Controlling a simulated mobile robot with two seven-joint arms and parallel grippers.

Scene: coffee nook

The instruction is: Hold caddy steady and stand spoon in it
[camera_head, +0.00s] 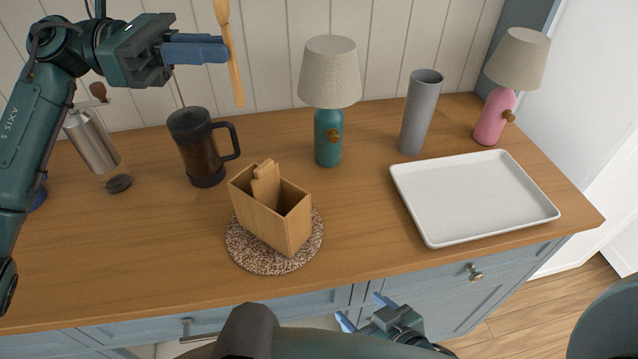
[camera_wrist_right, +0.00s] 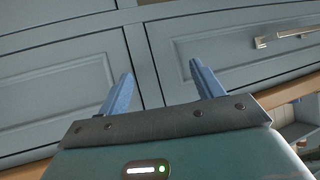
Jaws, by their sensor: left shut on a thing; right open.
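A wooden caddy (camera_head: 283,228) stands on a round speckled mat (camera_head: 240,253) at the counter's front middle. Flat wooden pieces (camera_head: 265,187) stand in its back-left part; the nearer right part looks empty. My left gripper (camera_head: 222,50) is shut on a wooden spoon (camera_head: 234,70). The spoon hangs nearly upright in the air, high above the counter, up and left of the caddy and apart from it. My right gripper (camera_head: 362,312) is open and empty in front of the counter, below its edge. In the right wrist view its fingers (camera_wrist_right: 158,88) face the cabinet doors.
A French press (camera_head: 203,150) and a grinder (camera_head: 92,142) stand left of the caddy. A teal lamp (camera_head: 328,138), a grey cylinder (camera_head: 420,112) and a pink lamp (camera_head: 493,115) stand at the back. A white tray (camera_head: 432,239) lies at right. Counter between caddy and tray is clear.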

